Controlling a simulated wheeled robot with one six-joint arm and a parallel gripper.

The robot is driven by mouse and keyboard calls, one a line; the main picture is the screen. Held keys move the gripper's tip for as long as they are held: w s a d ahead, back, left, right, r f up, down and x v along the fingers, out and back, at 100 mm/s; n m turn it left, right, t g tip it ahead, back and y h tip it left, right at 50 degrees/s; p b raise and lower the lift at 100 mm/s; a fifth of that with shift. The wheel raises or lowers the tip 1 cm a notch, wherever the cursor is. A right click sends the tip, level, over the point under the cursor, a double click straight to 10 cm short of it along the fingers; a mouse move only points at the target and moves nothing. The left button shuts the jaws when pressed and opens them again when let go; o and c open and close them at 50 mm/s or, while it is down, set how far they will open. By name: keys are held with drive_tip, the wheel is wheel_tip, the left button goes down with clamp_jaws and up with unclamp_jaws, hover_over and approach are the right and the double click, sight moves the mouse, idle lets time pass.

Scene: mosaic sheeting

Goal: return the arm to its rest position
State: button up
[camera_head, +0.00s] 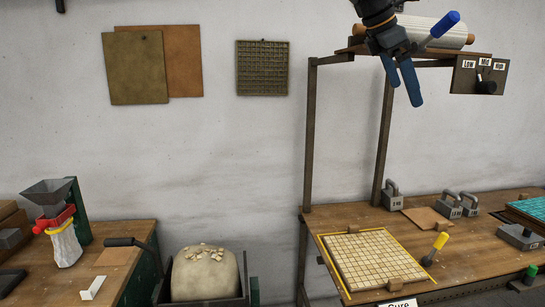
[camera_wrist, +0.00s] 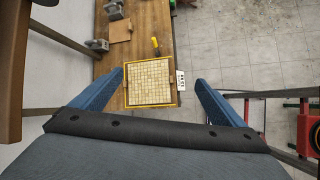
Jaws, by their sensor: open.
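My gripper (camera_head: 402,82) hangs high at the upper right of the head view, in front of the shelf frame and above the right workbench. Its blue fingers point down. In the wrist view my gripper (camera_wrist: 148,92) shows its two blue fingers spread wide apart with nothing between them close by. Below it lies the cream mosaic sheet (camera_head: 366,258) in a yellow-edged frame on the bench. The sheet also shows in the wrist view (camera_wrist: 149,83), well below the fingertips. A blue-handled tool (camera_head: 445,24) shows beside my gripper; I cannot tell if they touch.
A shelf frame (camera_head: 310,130) with a white roll (camera_head: 440,30) and a switch box (camera_head: 479,76) stands around my arm. Weights (camera_head: 392,196) and a yellow-handled tool (camera_head: 435,248) lie on the bench (camera_head: 462,262). A sack (camera_head: 205,274) sits left of the bench.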

drive_tip(key=s+a+f+m+y+b, duration=0.1)
drive_tip(key=s+a+f+m, duration=0.1)
drive_tip(key=f, duration=0.8)
drive_tip(key=s+a+f+m+y+b, duration=0.1)
drive_tip(key=s+a+f+m+y, duration=0.15)
drive_tip(key=f, duration=0.65)
drive_tip(key=s+a+f+m+b, duration=0.1)
drive_tip(key=a+f+m, duration=0.1)
drive_tip(key=f, duration=0.8)
drive_tip(key=s+a+f+m+y+b, duration=0.1)
drive_tip(key=s+a+f+m+b, duration=0.1)
drive_tip(key=s+f+m, duration=0.3)
drive_tip(key=s+a+f+m+g+y+b, duration=0.1)
drive_tip(key=s+f+m, duration=0.4)
drive_tip(key=s+f, duration=0.7)
wheel_tip(320, 180, down, 4)
drive_tip(key=shift+a+f+y+b, duration=0.15)
drive_tip(key=shift+a+y+b, duration=0.25)
drive_tip(key=shift+a, duration=0.85)
